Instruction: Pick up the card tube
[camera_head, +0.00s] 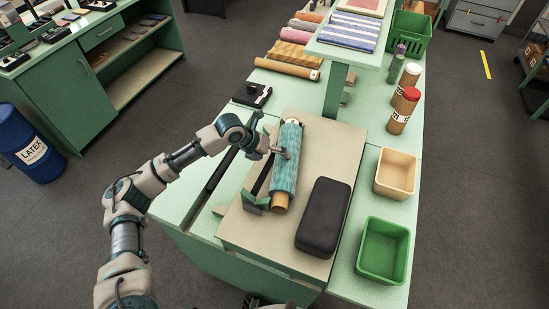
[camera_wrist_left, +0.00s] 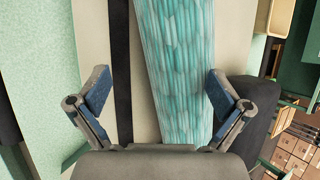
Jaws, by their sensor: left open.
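A card tube (camera_head: 281,202) lies on the beige board, wrapped in teal patterned fabric (camera_head: 288,171); its brown end sticks out toward me. The teal wrap also fills the middle of the left wrist view (camera_wrist_left: 180,60). My left gripper (camera_head: 281,153) is at the wrapped tube, near its middle. In the left wrist view the two fingers of the gripper (camera_wrist_left: 160,88) are spread wide, the right one overlapping the wrap's edge and the left one apart from it. I cannot tell whether they touch it. My right gripper is not in view.
A black case (camera_head: 323,217) lies right of the tube. A dark bar and green bracket (camera_head: 252,203) stand close on its left. A tan bin (camera_head: 396,173), a green bin (camera_head: 383,250) and a red-capped brown canister (camera_head: 403,111) stand farther right. A shelf post (camera_head: 335,90) rises behind.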

